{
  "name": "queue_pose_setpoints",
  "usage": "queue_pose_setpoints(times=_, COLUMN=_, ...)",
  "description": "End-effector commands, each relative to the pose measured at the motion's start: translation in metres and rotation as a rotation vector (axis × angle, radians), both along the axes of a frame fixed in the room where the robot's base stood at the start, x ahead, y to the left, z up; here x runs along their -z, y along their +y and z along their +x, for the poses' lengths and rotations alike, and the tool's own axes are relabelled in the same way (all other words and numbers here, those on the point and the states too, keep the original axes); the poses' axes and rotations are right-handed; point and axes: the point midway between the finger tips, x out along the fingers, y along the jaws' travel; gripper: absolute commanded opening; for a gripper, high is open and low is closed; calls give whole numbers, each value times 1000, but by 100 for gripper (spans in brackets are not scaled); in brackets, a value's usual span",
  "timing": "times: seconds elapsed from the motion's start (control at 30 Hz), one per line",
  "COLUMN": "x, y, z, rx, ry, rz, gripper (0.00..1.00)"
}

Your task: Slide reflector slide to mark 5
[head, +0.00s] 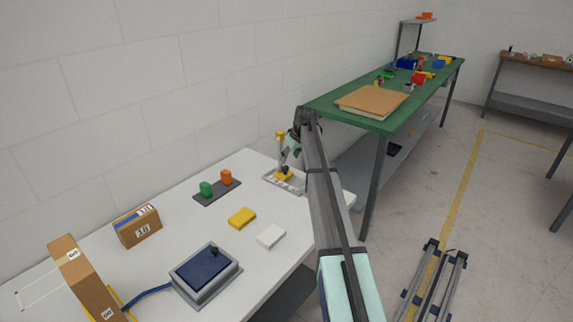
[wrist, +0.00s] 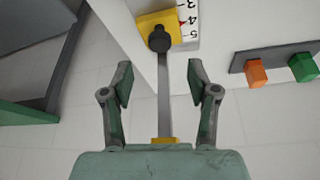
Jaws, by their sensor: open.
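The reflector slide is a yellow block with a dark round knob (wrist: 160,40), beside a white scale (wrist: 188,20) showing 3, 4 and 5. A small red pointer seems to lie near the 4. In the head view the yellow slide (head: 284,175) sits on a light grey fixture (head: 293,186) at the table's far end. My gripper (wrist: 160,66) is open, its fingers apart and short of the knob. A grey bar (wrist: 164,90) shows between the fingers, with a yellow piece near the palm. In the head view my gripper (head: 292,147) is above the fixture, partly hidden by my arm.
A dark base with a green block (head: 206,188) and an orange block (head: 227,177) stands left of the fixture. A yellow block (head: 242,218), a white block (head: 271,236) and a blue-topped device (head: 206,272) are nearer. A green table (head: 330,107) stands behind right.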

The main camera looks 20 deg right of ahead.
Motion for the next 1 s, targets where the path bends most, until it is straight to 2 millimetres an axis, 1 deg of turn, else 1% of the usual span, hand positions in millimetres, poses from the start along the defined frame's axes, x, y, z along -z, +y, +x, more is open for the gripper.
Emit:
queue_pose_setpoints(times=0.1, x=20, y=4, z=9, rx=-1, ry=2, rz=0, gripper=60)
queue_pose_setpoints(times=0.2, x=35, y=6, z=14, rx=-1, ry=1, rz=0, gripper=60)
queue_pose_setpoints(times=0.4, x=54, y=8, z=22, rx=-1, ry=0, rz=0, gripper=60)
queue_pose_setpoints(times=0.53, x=60, y=9, z=23, rx=0, ry=0, rz=0, gripper=60)
queue_pose_setpoints(times=0.8, x=61, y=9, z=23, rx=0, ry=-1, rz=0, gripper=60)
queue_pose_setpoints(times=0.83, x=61, y=9, z=24, rx=0, ry=-1, rz=0, gripper=52)
queue_pose_setpoints(times=0.87, x=61, y=9, z=23, rx=0, ry=0, rz=0, gripper=42)
queue_pose_setpoints(times=0.9, x=61, y=9, z=23, rx=0, ry=-1, rz=0, gripper=28)
queue_pose_setpoints(times=0.97, x=61, y=9, z=23, rx=0, ry=0, rz=0, gripper=6)
queue_pose_setpoints(times=1.0, x=61, y=9, z=23, rx=0, ry=0, rz=0, gripper=0)
